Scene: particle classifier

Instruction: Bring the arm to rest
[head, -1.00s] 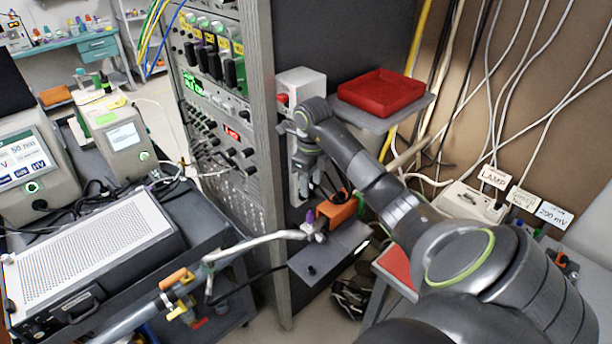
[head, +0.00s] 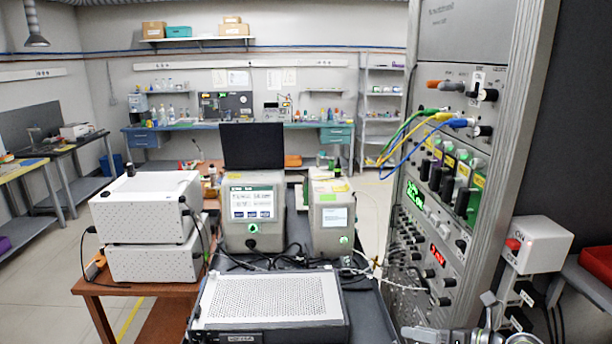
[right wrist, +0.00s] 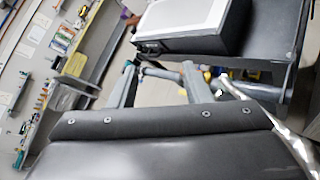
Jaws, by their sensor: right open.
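My right gripper (head: 462,334) shows only in part at the bottom right edge of the head view, below the electronics rack. The picture's lower edge cuts off most of it and its arm. In the right wrist view my right gripper (right wrist: 160,70) has its two fingers apart, with nothing held between them. Floor and a pipe show beyond the fingers. My left gripper and left arm are in neither view.
The tall electronics rack (head: 480,150) with cables stands at the right. A white box with a red button (head: 540,245) and a red tray (head: 597,264) are beside it. A perforated instrument (head: 270,300) sits on a dark cart in front. Open floor lies at the left.

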